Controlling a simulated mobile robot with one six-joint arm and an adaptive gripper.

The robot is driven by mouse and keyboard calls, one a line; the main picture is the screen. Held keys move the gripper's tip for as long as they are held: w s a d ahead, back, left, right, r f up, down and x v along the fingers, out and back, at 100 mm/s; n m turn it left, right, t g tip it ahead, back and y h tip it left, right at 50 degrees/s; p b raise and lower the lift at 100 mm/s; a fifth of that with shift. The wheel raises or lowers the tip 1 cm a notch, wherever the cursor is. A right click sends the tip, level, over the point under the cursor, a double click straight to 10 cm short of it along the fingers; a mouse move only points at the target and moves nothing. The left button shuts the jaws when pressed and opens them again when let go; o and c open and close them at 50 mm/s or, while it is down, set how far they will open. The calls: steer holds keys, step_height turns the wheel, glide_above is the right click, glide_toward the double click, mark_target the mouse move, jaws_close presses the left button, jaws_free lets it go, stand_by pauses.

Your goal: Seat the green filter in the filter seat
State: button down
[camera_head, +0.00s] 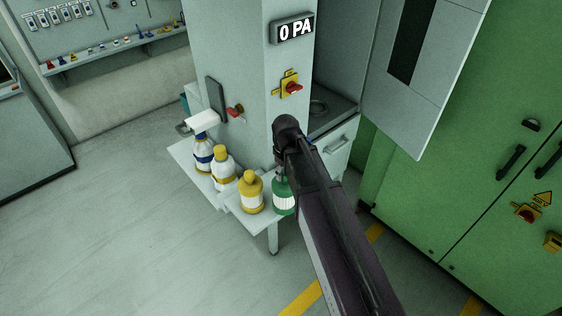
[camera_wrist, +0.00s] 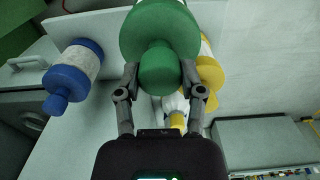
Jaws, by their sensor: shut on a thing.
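My gripper (camera_wrist: 160,78) is shut on the narrow green top of the green filter (camera_wrist: 160,32), with one finger on each side in the wrist view. Its wider green body lies beyond the fingers. In the head view the green filter (camera_head: 284,196) shows with a white band at the right end of the small white shelf, and my arm hides part of it. I cannot tell whether it touches the shelf. A round dark ring (camera_head: 318,107) lies in the open cabinet bay, partly hidden; I cannot tell whether it is the filter seat.
A blue bottle (camera_wrist: 75,75) shows in the wrist view. The open cabinet door (camera_head: 418,85) hangs right of the bay. A display (camera_head: 292,29) reads 0 PA.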

mark_target(288, 192)
steer(key=shift+s+d+r, duration=0.1)
steer(key=shift+s+d, duration=0.05)
steer(key=shift+s, duration=0.85)
steer(key=shift+s+d+r, duration=0.1)
steer(key=shift+s+d, duration=0.05)
steer(key=shift+s, duration=0.85)
steer(key=shift+f, duration=0.15)
